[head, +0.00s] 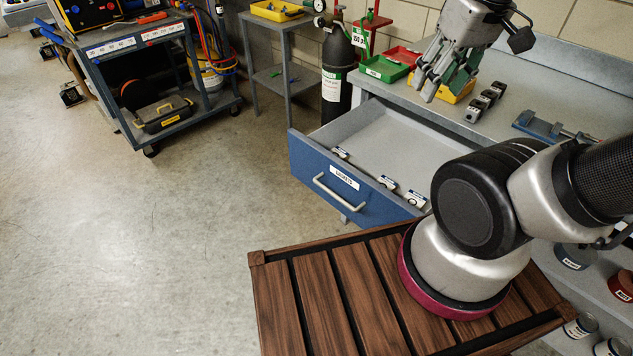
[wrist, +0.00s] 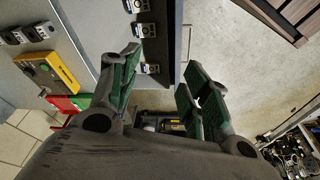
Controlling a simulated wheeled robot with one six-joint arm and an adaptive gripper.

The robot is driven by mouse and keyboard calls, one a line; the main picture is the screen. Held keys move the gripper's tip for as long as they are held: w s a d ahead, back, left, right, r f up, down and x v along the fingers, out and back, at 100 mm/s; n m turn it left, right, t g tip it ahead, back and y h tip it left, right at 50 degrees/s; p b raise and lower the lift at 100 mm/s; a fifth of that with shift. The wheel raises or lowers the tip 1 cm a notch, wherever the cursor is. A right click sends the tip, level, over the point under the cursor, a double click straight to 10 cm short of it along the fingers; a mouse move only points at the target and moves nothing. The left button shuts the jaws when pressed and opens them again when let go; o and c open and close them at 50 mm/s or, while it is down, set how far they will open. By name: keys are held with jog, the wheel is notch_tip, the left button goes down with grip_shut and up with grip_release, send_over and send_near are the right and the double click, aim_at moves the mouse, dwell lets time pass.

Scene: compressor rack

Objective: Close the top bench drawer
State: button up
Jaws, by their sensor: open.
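The top bench drawer stands open, pulled out from the bench. Its blue front (head: 320,172) has a white label and a pale bar handle (head: 332,193). Several small labelled parts lie inside along the front, and the drawer's right end is hidden behind my arm. My gripper (head: 441,84) is open and empty, above the bench top, up and to the right of the drawer and apart from it. In the wrist view, the green-padded fingers (wrist: 162,64) are spread, and the drawer's front edge (wrist: 176,30) shows beyond them.
A gas cylinder (head: 337,70) stands beyond the drawer. A tool cart (head: 130,75) is far left. The floor (head: 170,210) before the drawer is clear.

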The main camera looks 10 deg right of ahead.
jog(key=w+a+f+n+g, duration=0.1)
jog(key=a+f, duration=0.1)
jog(key=w+a+f+n+g, duration=0.1)
jog(key=a+f, duration=0.1)
jog(key=w+a+f+n+g+h, duration=0.1)
jog(key=a, duration=0.1)
jog(key=shift+f+n, duration=0.3)
jog(key=shift+f, duration=0.1)
grip_shut()
jog(key=w+a+f+n+t+h, duration=0.2)
jog(key=w+a+f+n+h, duration=0.25)
jog(key=a+f+n, duration=0.6)
jog(key=w+a+f+n+t+h, duration=0.3)
jog(key=w+a+f+n, duration=0.35)
jog(key=a+f, duration=0.7)
jog(key=w+d+f+n, duration=0.1)
jog(key=w+d+f, duration=0.3)
jog(key=d+f, duration=0.4)
jog(key=shift+d+n, duration=0.3)
jog(key=shift+d, duration=0.9)
